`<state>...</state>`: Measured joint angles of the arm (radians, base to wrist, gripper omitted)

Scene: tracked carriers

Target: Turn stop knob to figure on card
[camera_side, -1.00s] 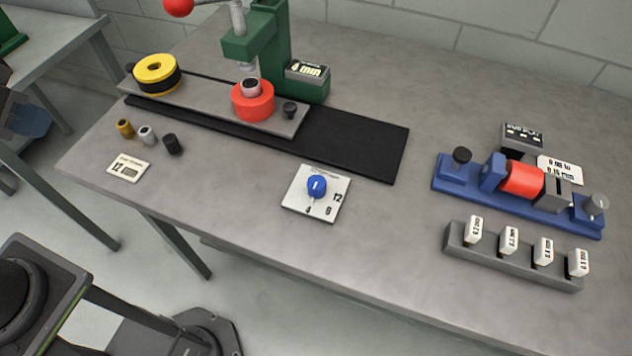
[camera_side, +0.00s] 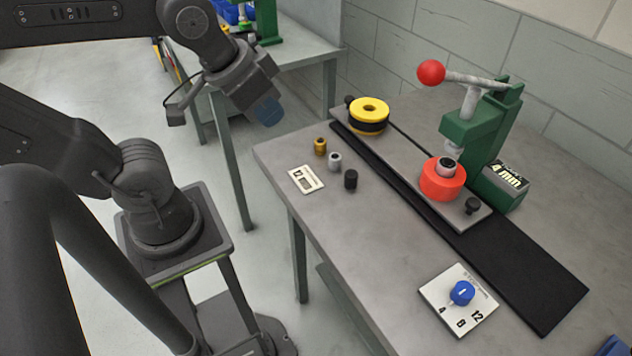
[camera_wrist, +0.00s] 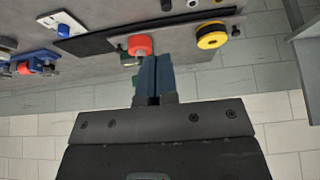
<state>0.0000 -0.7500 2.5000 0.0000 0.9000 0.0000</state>
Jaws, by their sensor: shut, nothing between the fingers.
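The stop knob (camera_side: 462,292) is blue with a pale mark and sits on a white plate (camera_side: 436,290) near the table's front edge. The plate bears figures; 12 and what looks like 8 are readable. The knob also shows in the wrist view (camera_wrist: 63,30), at the upper left. The card (camera_side: 306,179) lies flat at the table's left end; its figure is too small to read now, though the earlier side frame shows 12. My gripper (camera_side: 268,112) is in the air left of the table, well away from knob and card. Its blue fingers (camera_wrist: 152,80) are shut and empty.
A green press (camera_side: 475,135) with a red-balled lever stands over a grey rail holding a red ring (camera_side: 442,180) and yellow spool (camera_side: 369,112). Three small cylinders (camera_side: 335,161) stand near the card. A black strip (camera_side: 515,265) runs behind the plate.

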